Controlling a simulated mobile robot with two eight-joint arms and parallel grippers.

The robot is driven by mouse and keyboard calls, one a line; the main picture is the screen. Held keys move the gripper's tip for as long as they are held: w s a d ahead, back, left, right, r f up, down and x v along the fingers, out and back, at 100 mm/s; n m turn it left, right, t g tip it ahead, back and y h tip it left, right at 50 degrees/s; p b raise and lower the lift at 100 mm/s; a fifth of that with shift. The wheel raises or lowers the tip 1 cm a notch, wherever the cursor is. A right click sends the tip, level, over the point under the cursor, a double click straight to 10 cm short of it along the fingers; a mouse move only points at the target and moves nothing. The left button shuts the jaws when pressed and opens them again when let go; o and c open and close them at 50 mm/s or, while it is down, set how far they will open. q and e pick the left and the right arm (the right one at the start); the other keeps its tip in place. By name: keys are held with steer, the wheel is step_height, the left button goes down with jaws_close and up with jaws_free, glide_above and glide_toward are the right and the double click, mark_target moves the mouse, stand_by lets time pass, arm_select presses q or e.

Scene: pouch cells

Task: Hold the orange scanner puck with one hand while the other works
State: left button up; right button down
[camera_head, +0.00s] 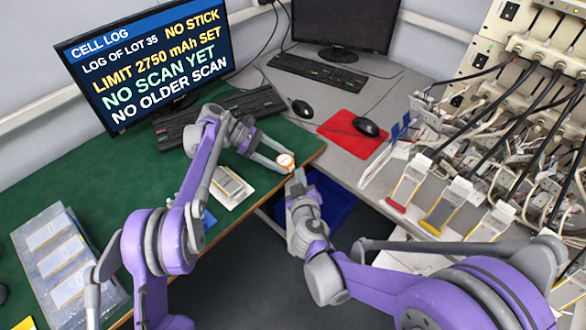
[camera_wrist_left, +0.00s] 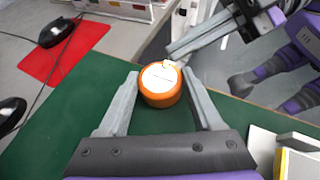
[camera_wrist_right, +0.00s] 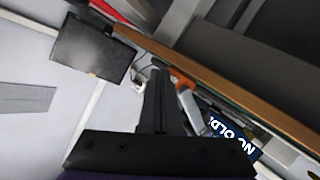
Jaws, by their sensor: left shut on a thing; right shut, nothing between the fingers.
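The orange scanner puck (camera_head: 285,160) with a white top is at the right end of the green table (camera_head: 150,190). In the left wrist view the puck (camera_wrist_left: 160,86) sits between the two fingertips of my left gripper (camera_wrist_left: 160,90), which is shut on it. My right gripper (camera_head: 297,178) is just in front of the puck at the table edge. One of its fingers reaches close to the puck in the left wrist view; I cannot tell whether they touch. In the right wrist view the fingers of my right gripper (camera_wrist_right: 160,80) are together with nothing between them.
A monitor (camera_head: 150,60) shows a cell log reading "NO SCAN YET". A cell on a white tray (camera_head: 230,188) lies left of the puck. A blue bin (camera_head: 330,205) is below the table edge. A cabled rack (camera_head: 520,110) stands right.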

steer(key=shift+s+d, duration=0.3)
steer(key=s+d, duration=0.3)
steer(key=shift+s+d, duration=0.25)
stand_by(0.4)
stand_by(0.5)
arm_select(q)
steer(key=o, duration=1)
steer(key=shift+o, duration=0.2)
steer(key=v, duration=1.1)
steer(key=shift+w+a+r, duration=0.1)
steer(key=shift+w+a, duration=0.05)
steer(key=shift+a, duration=0.2)
steer(key=shift+a+r, duration=0.1)
steer(key=shift+r, duration=0.1)
arm_select(e)
steer(key=shift+r, duration=0.1)
